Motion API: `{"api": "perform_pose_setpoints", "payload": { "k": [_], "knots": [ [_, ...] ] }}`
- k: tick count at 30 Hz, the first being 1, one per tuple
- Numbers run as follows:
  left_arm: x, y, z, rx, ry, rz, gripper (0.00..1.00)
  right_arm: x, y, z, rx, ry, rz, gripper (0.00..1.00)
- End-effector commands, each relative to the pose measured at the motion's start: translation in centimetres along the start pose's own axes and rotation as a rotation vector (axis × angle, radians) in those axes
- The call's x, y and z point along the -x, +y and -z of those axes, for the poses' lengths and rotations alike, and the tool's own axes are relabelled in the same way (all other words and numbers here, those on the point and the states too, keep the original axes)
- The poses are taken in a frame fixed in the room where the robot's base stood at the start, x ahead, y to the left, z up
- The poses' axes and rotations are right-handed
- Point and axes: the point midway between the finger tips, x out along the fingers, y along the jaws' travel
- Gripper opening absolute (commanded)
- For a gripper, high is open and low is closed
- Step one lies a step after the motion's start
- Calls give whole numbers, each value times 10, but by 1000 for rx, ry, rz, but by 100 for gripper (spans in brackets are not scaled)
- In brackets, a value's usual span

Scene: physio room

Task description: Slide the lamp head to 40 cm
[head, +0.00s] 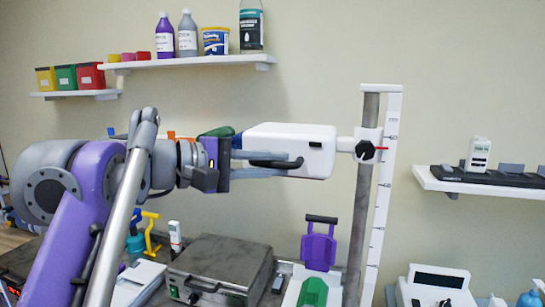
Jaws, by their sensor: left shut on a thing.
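The white lamp head (289,137) is in the upper middle of the head view, joined at its right to a clamp with a dark knob (364,150) on a grey upright post (364,200). A red pointer (381,148) lies against the white scale (384,190), near its upper part; its figures are too small to read surely. My left gripper (282,165) comes in from the left, level with the lamp head, and is shut on its dark handle (268,155). The fingers partly hide the handle. My right gripper is out of view.
Below stand a grey metal box (220,265), a purple and green device (318,250) and a white console (437,287). A shelf (480,183) is at right. Shelves with bottles (187,35) and bins (66,78) are above. The wall between post and right shelf is clear.

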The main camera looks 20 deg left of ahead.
Motion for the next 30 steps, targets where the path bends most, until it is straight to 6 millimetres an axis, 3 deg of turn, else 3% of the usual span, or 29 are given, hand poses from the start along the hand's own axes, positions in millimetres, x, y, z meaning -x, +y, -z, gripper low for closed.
{"api": "perform_pose_setpoints", "payload": {
  "k": [1,6,15,21,30],
  "knots": [
    [-3,-19,3,3,0,7,0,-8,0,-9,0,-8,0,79],
    [-10,-65,10,2,0,7,0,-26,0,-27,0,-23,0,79],
    [-20,-138,21,1,-1,6,0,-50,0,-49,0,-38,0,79],
    [-25,-166,25,0,-1,5,0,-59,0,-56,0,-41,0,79],
    [-26,-175,27,-1,-1,4,0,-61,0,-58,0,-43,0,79]
  ]
}}
